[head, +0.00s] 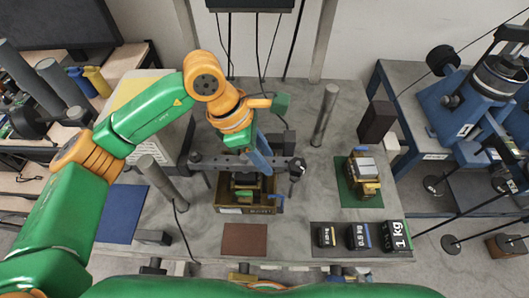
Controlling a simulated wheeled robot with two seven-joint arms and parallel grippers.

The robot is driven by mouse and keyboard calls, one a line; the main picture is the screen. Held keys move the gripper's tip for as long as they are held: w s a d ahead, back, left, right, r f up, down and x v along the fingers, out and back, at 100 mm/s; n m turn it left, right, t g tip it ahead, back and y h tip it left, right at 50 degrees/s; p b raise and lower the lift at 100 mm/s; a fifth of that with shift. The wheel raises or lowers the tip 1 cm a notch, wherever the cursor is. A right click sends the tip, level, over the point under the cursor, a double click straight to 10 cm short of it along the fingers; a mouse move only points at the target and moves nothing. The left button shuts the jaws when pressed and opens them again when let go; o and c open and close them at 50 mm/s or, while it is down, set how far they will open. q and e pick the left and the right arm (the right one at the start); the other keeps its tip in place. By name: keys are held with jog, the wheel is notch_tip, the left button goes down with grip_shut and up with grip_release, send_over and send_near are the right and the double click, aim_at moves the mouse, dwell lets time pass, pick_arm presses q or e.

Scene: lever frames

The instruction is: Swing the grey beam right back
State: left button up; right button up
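The grey beam (220,161) runs left to right across the middle of the table, with a dark knob-like part near each end. My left gripper (262,153) is above the beam, close to its middle. Its wrist hides part of the beam. Whether the fingers touch the beam or are closed cannot be made out. A brown open box (232,210) with a dark object in it sits below the beam. My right gripper is not in view.
Several black weights, one marked 1 kg (397,235), stand at the front right. A loaded green mat (347,190) lies behind them. A grey post (325,115) rises at the back right. A brown mat (244,240) is bare at the front.

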pick_arm(q)
grip_shut()
jog(key=shift+r, duration=0.1)
dwell(1.0)
